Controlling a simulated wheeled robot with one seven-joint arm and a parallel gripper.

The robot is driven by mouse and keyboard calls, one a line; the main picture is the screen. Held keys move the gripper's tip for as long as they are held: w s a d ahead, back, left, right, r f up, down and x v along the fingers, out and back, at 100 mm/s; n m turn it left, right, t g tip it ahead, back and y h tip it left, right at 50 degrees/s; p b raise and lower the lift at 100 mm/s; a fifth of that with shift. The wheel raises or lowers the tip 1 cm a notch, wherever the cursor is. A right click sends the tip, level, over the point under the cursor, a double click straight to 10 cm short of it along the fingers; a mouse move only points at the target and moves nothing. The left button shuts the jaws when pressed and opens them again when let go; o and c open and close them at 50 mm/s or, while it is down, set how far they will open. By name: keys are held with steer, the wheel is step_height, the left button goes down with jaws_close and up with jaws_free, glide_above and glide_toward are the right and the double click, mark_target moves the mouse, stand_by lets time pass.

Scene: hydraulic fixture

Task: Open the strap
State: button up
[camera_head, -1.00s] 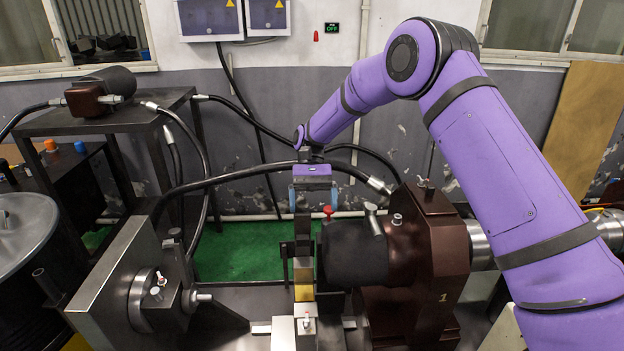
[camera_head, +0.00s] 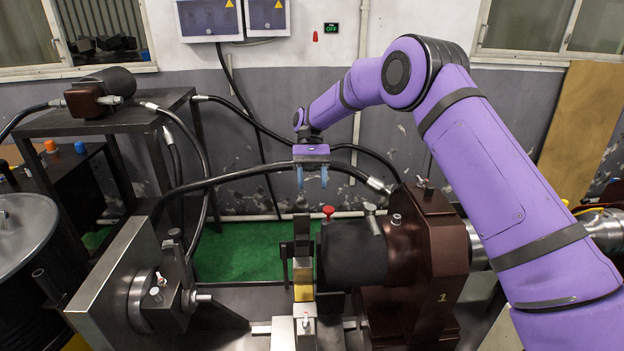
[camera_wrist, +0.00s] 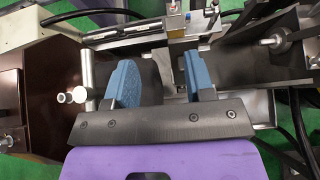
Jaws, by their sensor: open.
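The strap appears to be the narrow dark upright piece (camera_head: 302,235) in the middle of the fixture, standing above a brass-coloured block (camera_head: 303,278). I cannot tell its exact outline or how it is fastened. My gripper (camera_head: 312,182) is above and apart from it, blue fingers pointing down and parted. In the wrist view my gripper (camera_wrist: 157,78) shows the two blue fingers wide apart with nothing held between them. The black cylinder lies below the fingers there.
A brown housing (camera_head: 436,255) with a black cylinder (camera_head: 352,255) stands right of the strap, with a red knob (camera_head: 328,211) nearby. A grey plate (camera_head: 115,275) with a clamp stands left. A black hose (camera_head: 235,176) runs behind the fixture. Green floor shows beyond.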

steer(key=shift+w+r, duration=0.15)
steer(key=shift+w, duration=0.1)
steer(key=shift+c, duration=0.2)
